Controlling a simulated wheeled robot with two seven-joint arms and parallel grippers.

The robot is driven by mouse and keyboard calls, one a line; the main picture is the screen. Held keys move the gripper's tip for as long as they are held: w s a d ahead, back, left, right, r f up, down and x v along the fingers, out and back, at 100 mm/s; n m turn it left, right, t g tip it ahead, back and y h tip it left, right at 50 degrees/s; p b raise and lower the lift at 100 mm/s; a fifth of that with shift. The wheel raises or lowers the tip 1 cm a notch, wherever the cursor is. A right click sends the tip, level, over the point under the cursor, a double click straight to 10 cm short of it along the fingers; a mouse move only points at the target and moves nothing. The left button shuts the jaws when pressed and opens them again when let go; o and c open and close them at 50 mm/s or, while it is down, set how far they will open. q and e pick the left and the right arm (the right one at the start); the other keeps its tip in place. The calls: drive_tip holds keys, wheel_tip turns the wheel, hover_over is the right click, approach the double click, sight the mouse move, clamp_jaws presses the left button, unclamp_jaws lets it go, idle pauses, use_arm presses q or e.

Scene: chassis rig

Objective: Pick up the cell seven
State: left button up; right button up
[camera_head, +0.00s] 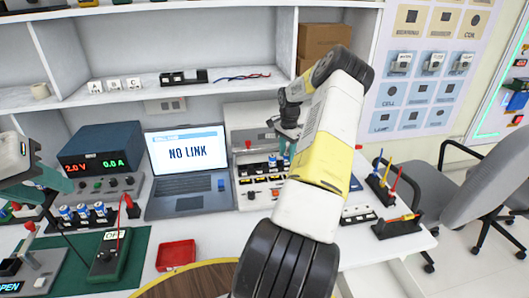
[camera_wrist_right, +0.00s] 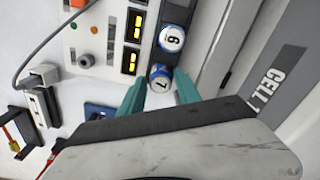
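Cell seven (camera_wrist_right: 160,76) is a blue and white cylinder with a 7 on its end, seated in the white charger (camera_wrist_right: 92,42). In the right wrist view the teal fingers of my right gripper (camera_wrist_right: 159,93) are spread on either side of it, with a gap between them. I cannot tell whether they touch it. Cell six (camera_wrist_right: 172,39) sits just beyond it. In the head view my right arm reaches over the charger (camera_head: 246,118) and hides part of it. My left gripper (camera_head: 22,165) is at the left edge, away from the charger; its fingertips are unclear.
A laptop (camera_head: 187,160) reading NO LINK stands left of the charger. A power supply (camera_head: 100,150) with several cells in front is further left. A red tray (camera_head: 176,254) lies at the front. Screwdrivers stand in a black holder (camera_head: 383,187) on the right.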

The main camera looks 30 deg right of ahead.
drive_tip(key=shift+f, duration=0.5)
drive_tip(key=shift+c, duration=0.2)
clamp_jaws()
drive_tip(key=shift+r, duration=0.2)
